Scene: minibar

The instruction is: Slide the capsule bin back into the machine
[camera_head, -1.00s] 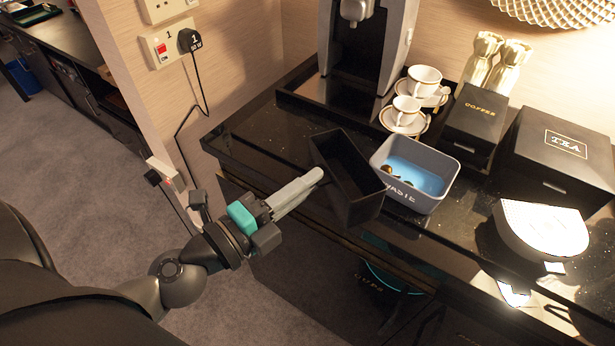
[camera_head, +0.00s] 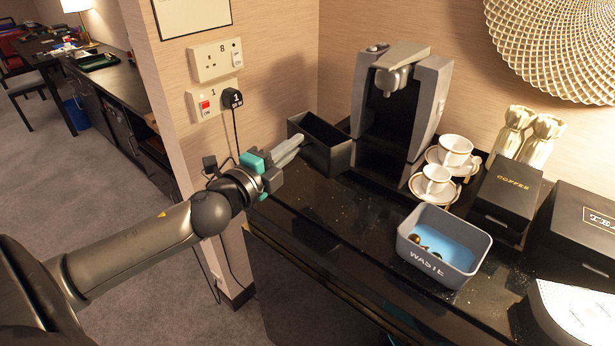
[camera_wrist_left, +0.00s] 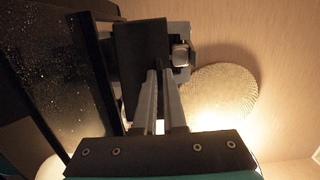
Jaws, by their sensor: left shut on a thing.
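The capsule bin (camera_head: 333,158) is a black open-topped box at the back left of the counter, left of the coffee machine and apart from its front. It looks roughly upright; I cannot tell whether it touches the counter. My left gripper (camera_head: 298,142) is shut on the bin's near left wall. In the left wrist view the two fingers (camera_wrist_left: 160,105) pinch the dark bin (camera_wrist_left: 135,55). The grey and black coffee machine (camera_head: 437,95) stands against the wall, its front under the spout open. My right gripper is not in view.
The grey waste bin (camera_head: 452,272) with a few capsules stands on the front of the black counter (camera_head: 340,215). Two cups on saucers (camera_head: 447,160), the coffee box (camera_head: 507,190) and the tea box (camera_head: 580,235) are to the right. A plugged-in cord (camera_head: 234,125) hangs at the left wall.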

